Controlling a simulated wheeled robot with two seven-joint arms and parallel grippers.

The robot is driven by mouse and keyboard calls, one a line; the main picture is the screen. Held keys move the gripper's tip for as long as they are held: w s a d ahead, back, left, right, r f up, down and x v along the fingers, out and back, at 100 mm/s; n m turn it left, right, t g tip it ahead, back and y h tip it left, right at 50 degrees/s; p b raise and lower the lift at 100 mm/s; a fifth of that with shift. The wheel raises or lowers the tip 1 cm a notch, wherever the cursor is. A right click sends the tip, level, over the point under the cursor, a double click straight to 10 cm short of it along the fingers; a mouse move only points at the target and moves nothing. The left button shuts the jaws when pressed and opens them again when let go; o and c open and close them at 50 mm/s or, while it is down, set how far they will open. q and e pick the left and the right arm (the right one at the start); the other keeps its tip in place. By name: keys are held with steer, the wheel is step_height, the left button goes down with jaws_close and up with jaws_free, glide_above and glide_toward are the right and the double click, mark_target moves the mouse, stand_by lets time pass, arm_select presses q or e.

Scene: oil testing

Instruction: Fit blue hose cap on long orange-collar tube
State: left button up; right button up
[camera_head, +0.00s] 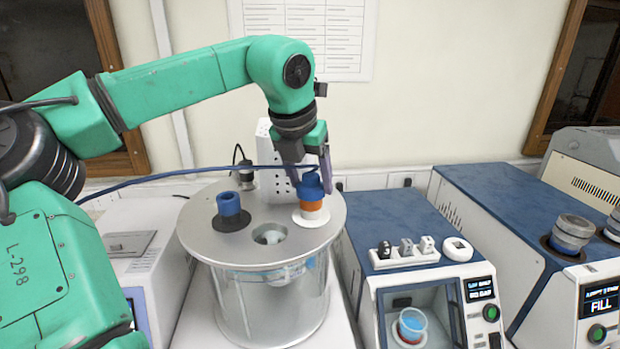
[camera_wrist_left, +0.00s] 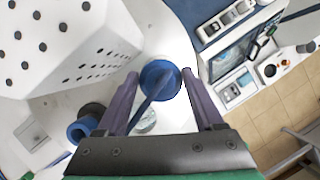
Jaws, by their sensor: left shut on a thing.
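My left gripper (camera_head: 313,174) is shut on the blue hose cap (camera_head: 311,186). In the head view the cap is at the top of the orange-collar tube (camera_head: 312,206), in the right hole of the round metal lid (camera_head: 270,251). I cannot tell whether the cap is seated or just above the collar. In the left wrist view the cap (camera_wrist_left: 160,80) is between the two fingers and covers the tube. A blue hose (camera_head: 180,174) runs left from the cap. My right gripper is in neither view.
A second blue cap (camera_head: 229,204) stands in the lid's left hole, and the front hole (camera_head: 269,236) is open. A white perforated box (camera_head: 270,150) stands close behind the gripper. A blue-topped machine (camera_head: 400,225) with small items is to the right.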

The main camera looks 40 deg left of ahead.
arm_select(q)
steer(key=shift+f+b, duration=0.3)
steer(key=shift+f, duration=0.1)
steer(key=o, duration=1.1)
steer(key=shift+c, duration=0.2)
steer(key=p+v, duration=0.4)
steer(key=v, duration=0.7)
